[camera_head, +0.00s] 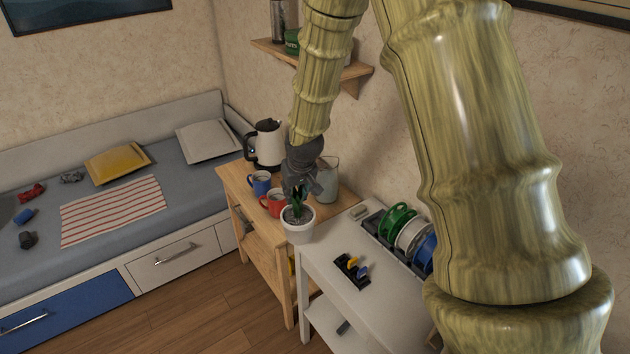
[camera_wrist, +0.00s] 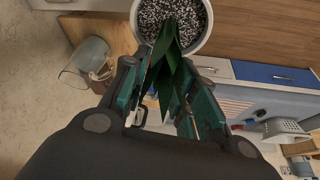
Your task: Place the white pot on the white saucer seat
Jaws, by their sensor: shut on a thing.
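The white pot (camera_head: 298,231) holds speckled soil and a dark green plant. My gripper (camera_head: 299,190) is above it and shut on the plant's leaves. The pot hangs upright, or nearly so, by the near left corner of the white table. In the wrist view the pot's round rim (camera_wrist: 208,35) is beyond the fingertips, and the leaves run back between the fingers of my gripper (camera_wrist: 168,75). I cannot pick out the white saucer seat in either view; the pot or my arm may hide it.
The white table (camera_head: 330,262) bears a black holder (camera_head: 351,270) with small coloured pieces and a rack of spools (camera_head: 410,236). The wooden table (camera_head: 239,180) behind has a blue mug (camera_head: 260,183), a red mug (camera_head: 273,203), a kettle (camera_head: 268,145) and a glass pitcher (camera_head: 328,180).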

